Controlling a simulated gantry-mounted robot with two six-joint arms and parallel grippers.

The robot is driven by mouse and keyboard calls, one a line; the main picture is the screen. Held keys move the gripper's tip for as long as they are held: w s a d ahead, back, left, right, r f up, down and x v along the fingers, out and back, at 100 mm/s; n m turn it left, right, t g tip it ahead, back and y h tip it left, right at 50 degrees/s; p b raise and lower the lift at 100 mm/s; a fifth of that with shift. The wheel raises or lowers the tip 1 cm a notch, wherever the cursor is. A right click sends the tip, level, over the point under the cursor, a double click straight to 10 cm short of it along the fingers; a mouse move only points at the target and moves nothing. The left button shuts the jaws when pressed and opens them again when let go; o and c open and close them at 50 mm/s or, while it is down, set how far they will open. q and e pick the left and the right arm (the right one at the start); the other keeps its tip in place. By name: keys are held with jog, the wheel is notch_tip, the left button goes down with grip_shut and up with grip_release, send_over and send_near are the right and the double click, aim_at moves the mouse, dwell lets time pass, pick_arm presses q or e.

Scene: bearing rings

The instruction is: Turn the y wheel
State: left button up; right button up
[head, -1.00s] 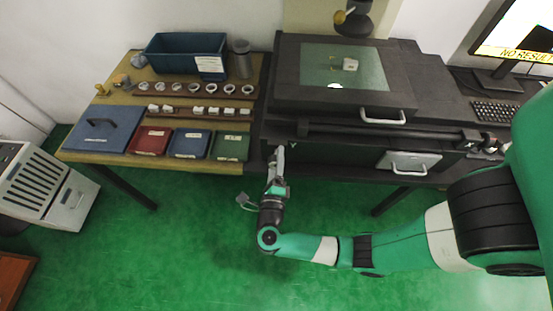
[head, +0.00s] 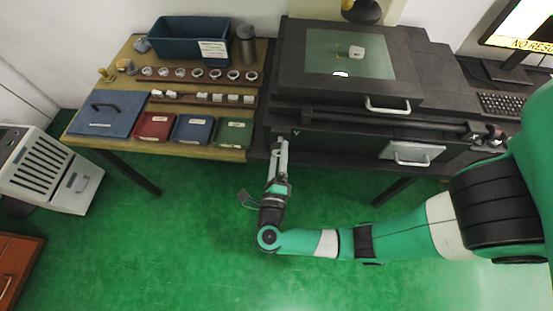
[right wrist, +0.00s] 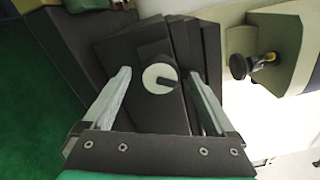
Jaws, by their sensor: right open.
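In the head view my right gripper (head: 282,147) is at the front left of the black machine (head: 340,93), just left of a small Y mark. The wheel cannot be made out in the head view. My left gripper is not in view.
A wooden table (head: 215,152) left of the machine holds a blue bin (head: 185,46), rows of rings and small lidded boxes. A drawer handle (head: 410,161) sticks out right of my gripper. In the right wrist view a black knob (right wrist: 240,67) is at the right.

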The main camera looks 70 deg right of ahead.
jog(key=v, duration=0.8)
jog(key=shift+a, duration=0.25)
